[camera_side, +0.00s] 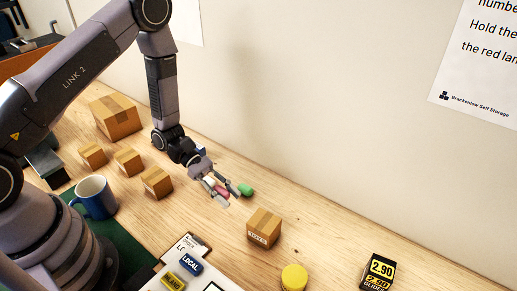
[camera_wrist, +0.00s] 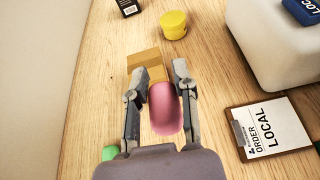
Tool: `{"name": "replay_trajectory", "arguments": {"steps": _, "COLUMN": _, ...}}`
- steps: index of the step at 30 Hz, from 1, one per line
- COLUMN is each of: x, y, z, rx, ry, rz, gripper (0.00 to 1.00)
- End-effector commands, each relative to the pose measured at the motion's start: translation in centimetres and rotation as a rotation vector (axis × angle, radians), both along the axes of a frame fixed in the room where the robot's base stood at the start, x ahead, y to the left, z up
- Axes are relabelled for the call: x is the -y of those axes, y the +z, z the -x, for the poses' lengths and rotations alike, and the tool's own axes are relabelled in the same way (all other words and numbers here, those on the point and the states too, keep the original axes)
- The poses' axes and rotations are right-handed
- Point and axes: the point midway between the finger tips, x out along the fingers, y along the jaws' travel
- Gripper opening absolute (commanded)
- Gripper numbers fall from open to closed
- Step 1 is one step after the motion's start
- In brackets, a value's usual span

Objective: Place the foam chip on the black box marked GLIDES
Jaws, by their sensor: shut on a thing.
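The pink foam chip (camera_wrist: 164,108) is between the fingers of my gripper (camera_wrist: 160,78), which is shut on it. In the side view the pink chip (camera_side: 219,188) shows between the fingers of my gripper (camera_side: 226,194), over the wooden table. The black box marked GLIDES (camera_side: 377,272), with a yellow 2.90 label, stands at the lower right of the side view. It also shows, partly cut off, at the top of the wrist view (camera_wrist: 130,8). My gripper is well apart from it. A green foam chip (camera_side: 245,190) is close to my gripper, partly seen in the wrist view (camera_wrist: 110,153).
A small carton (camera_side: 264,229) and a yellow round tub (camera_side: 294,278) stand between my gripper and the black box. Several cartons and a blue mug (camera_side: 94,197) are to the left. A clipboard (camera_wrist: 270,128) lies beside a white object (camera_wrist: 275,45). A wall runs behind.

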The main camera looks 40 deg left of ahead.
Motion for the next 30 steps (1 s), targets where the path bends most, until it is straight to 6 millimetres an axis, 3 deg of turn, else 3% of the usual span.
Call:
{"name": "replay_trajectory", "arguments": {"steps": 7, "x": 11.2, "y": 3.6, "z": -1.8, "rx": 0.008, "ry": -0.007, "rz": 0.001, "gripper": 0.16}}
{"name": "replay_trajectory", "arguments": {"steps": 12, "x": 18.6, "y": 6.8, "z": -0.8, "rx": 0.007, "ry": 0.009, "rz": 0.001, "gripper": 0.16}}
{"name": "replay_trajectory", "arguments": {"steps": 15, "x": 21.6, "y": 8.3, "z": 0.1, "rx": 0.005, "ry": 0.016, "rz": 0.0, "gripper": 0.16}}
{"name": "replay_trajectory", "arguments": {"steps": 22, "x": 24.9, "y": 9.7, "z": 1.1, "rx": 0.001, "ry": 0.027, "rz": -0.003, "gripper": 0.16}}
{"name": "replay_trajectory", "arguments": {"steps": 30, "x": 29.8, "y": 7.0, "z": -2.4, "rx": 0.003, "ry": 0.026, "rz": -0.003, "gripper": 0.16}}
